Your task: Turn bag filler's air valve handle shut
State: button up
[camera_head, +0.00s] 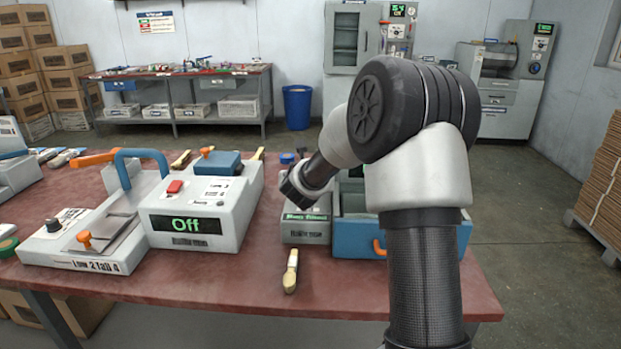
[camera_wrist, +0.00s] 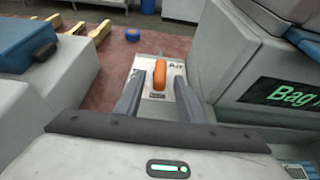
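The air valve handle (camera_wrist: 160,73) is a short orange lever in the wrist view. It stands on a pale plate marked "Air" (camera_wrist: 174,66) and points away from me, roughly in line with my fingers. My gripper (camera_wrist: 157,84) is open, with one dark finger on each side of the handle and a visible gap to each. The bag filler (camera_wrist: 240,60) is a grey body with green display text, just right of the fingers. In the head view my arm covers part of its area, and I cannot make out the handle there.
A grey machine with an "Off" display (camera_head: 197,205) stands left on the red table (camera_head: 200,291). A blue bin with an orange handle (camera_head: 355,239) is partly behind my arm. A brush (camera_head: 291,271) lies at the front. A blue tape roll (camera_wrist: 132,35) lies beyond the valve.

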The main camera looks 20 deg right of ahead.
jog(key=shift+x, duration=1.45)
jog(key=shift+c, duration=0.4)
grip_shut()
